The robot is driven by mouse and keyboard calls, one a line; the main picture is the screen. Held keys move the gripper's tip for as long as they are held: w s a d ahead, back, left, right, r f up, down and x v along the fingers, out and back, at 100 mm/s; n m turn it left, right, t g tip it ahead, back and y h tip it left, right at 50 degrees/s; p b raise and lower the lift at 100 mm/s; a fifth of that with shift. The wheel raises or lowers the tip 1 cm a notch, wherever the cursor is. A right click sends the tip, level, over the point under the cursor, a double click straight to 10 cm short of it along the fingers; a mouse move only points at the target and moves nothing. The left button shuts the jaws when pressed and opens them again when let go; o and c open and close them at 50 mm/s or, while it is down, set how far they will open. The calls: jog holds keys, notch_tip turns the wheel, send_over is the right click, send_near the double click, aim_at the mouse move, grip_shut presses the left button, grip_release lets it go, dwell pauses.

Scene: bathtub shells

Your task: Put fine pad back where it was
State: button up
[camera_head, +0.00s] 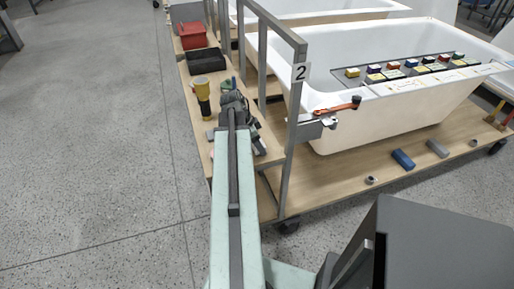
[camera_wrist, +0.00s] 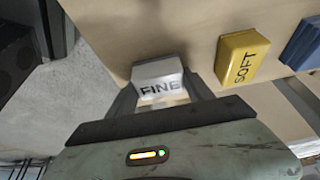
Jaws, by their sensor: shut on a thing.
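The fine pad (camera_wrist: 158,80) is a white block with "FINE" in dark letters on its face. In the wrist view it sits between the two fingertips of my gripper (camera_wrist: 160,92), which is shut on it. Behind it is a light wooden surface; I cannot tell whether the pad touches it. In the head view my arm reaches over the narrow wooden side shelf (camera_head: 194,78), left of the grey post; the pad is hidden there. A yellow pad marked "SOFT" (camera_wrist: 243,57) lies right of the fine pad, with a blue block (camera_wrist: 302,45) beyond it.
A red bin (camera_head: 194,35), a black tray (camera_head: 206,61) and a yellow-and-black item (camera_head: 203,97) stand on the side shelf. A grey post marked 2 (camera_head: 296,120) rises beside my arm. The left floor is clear.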

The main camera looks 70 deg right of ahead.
jog(key=shift+f, duration=0.2)
jog(key=o, duration=1.2)
jog(key=shift+r, duration=0.1)
jog(key=shift+r+p, duration=0.4)
jog(key=shift+r, duration=0.05)
jog(key=p+v, duration=1)
jog(key=v, duration=0.1)
jog(key=shift+w+a+r, duration=0.1)
jog(key=shift+a+r, duration=0.05)
